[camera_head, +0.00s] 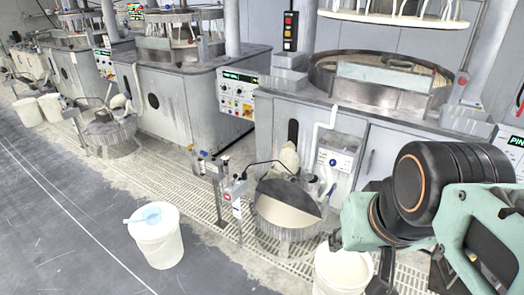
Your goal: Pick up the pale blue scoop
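The pale blue scoop (151,216) lies at the top of a white bucket (160,250) on the floor, left of centre. Its handle points left and reaches over the bucket's rim. I cannot tell whether the scoop rests on a lid or on contents. My arm, green and black, fills the lower right, well to the right of the scoop. Its gripper fingers cannot be made out in this view.
A second white bucket (340,272) stands beside my arm. A round tub (287,210) with a stirrer stands on the floor grating in front of the polishing machine (395,120). A thin post (222,190) stands between. The grey floor (60,230) left of the scoop's bucket is clear.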

